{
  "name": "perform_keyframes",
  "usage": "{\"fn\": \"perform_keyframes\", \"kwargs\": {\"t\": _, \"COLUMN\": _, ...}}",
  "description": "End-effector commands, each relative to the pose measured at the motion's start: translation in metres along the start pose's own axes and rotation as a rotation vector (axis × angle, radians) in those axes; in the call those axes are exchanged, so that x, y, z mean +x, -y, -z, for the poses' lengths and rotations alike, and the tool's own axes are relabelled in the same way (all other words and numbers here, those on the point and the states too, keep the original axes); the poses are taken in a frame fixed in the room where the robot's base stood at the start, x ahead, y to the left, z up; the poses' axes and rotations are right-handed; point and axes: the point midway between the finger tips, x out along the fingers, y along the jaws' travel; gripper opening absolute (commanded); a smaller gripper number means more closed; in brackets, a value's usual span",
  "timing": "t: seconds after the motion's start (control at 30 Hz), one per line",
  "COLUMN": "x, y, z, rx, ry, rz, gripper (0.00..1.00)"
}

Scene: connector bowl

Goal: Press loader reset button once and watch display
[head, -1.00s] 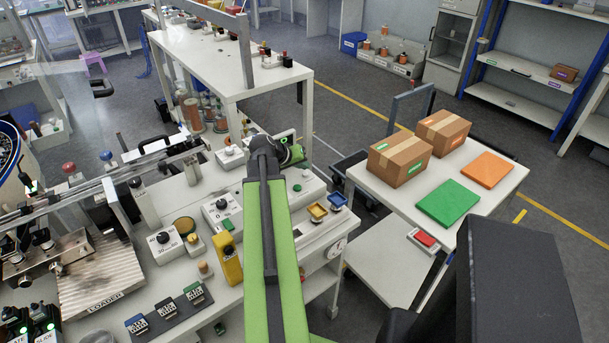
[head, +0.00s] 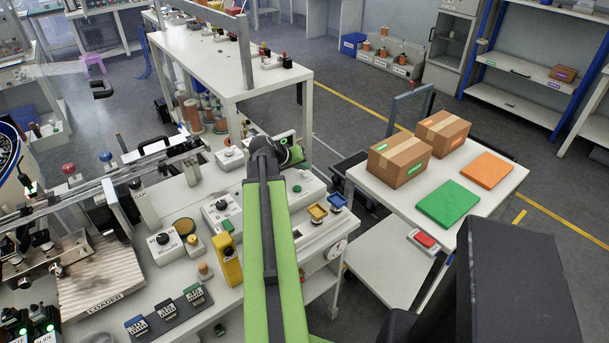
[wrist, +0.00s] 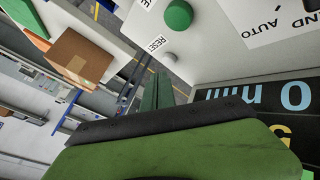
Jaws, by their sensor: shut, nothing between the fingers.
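A dark display (wrist: 265,97) with upside-down cyan "0 mm" and partly cut yellow characters is at right. In the head view, my gripper (head: 291,155) is over the bench's far right part, hiding the button.
A box with a green button (head: 297,188) stands near my gripper. Yellow and blue trays (head: 327,208) and a yellow device (head: 228,262) are on the bench. A side table (head: 380,192) at right holds cartons and a red button box (head: 424,240).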

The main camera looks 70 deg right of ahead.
Motion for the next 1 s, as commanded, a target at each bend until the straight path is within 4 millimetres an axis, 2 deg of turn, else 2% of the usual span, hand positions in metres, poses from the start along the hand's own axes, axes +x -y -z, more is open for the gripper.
{"fn": "perform_keyframes", "kwargs": {"t": 1.0, "x": 0.006, "y": 0.0033, "z": -0.0049, "rx": 0.0, "ry": 0.0, "rz": 0.0, "gripper": 0.0}}
